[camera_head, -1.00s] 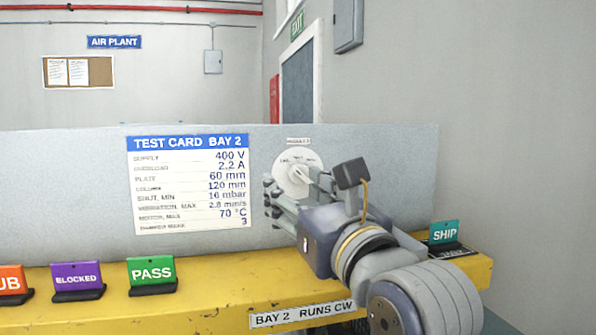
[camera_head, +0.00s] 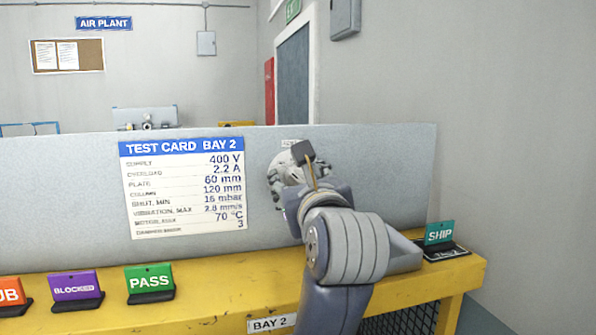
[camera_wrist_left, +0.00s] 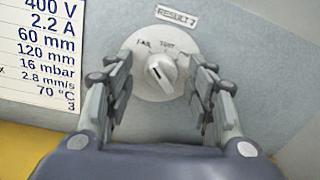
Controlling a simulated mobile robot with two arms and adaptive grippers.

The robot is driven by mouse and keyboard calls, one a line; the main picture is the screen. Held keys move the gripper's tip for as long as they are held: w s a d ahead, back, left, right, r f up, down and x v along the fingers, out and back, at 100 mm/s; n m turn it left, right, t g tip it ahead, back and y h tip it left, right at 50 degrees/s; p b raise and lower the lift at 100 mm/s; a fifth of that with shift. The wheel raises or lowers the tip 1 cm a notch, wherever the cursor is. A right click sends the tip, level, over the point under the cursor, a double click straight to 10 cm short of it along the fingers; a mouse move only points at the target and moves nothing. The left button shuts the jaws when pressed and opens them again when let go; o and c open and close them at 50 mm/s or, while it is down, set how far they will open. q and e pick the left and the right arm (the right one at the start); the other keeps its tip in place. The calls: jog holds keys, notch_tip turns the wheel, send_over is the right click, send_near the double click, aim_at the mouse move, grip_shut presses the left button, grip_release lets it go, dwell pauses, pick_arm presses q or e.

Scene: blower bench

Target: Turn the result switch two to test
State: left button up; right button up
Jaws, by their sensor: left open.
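The result switch two (camera_wrist_left: 160,73) is a round white dial with a raised knob on a grey panel, under a "RESULT 2" label (camera_wrist_left: 175,16). In the left wrist view, FAIL and TEST show along its upper edge; the right-hand marking is unclear. The knob is tilted, its dark mark towards the upper left, but I cannot tell exactly which label it points at. My left gripper (camera_wrist_left: 162,80) is open, with its fingers on either side of the knob and apart from it. In the head view, my left gripper (camera_head: 286,186) covers much of the dial. My right gripper is not in view.
A test card (camera_head: 186,187) is on the panel left of the switch. The yellow bench (camera_head: 220,285) carries purple BLOCKED (camera_head: 76,286), green PASS (camera_head: 150,278) and teal SHIP (camera_head: 439,233) signs. The panel right of the switch is bare.

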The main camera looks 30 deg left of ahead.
pick_arm(q)
jog(key=shift+w+a, duration=0.15)
jog(key=shift+w, duration=0.05)
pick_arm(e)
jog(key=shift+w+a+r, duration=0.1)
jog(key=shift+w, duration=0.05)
pick_arm(q)
jog(key=c, duration=1.1)
jog(key=shift+o, duration=0.2)
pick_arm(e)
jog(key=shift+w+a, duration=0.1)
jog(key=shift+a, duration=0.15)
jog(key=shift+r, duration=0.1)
pick_arm(q)
jog(key=m+p, duration=0.1)
jog(key=m, duration=0.3)
jog(key=shift+r+g+p, duration=0.15)
jog(key=shift+g+p, duration=0.15)
jog(key=shift+p, duration=0.05)
jog(key=shift+m+p, duration=0.85)
jog(key=shift+m, duration=1.35)
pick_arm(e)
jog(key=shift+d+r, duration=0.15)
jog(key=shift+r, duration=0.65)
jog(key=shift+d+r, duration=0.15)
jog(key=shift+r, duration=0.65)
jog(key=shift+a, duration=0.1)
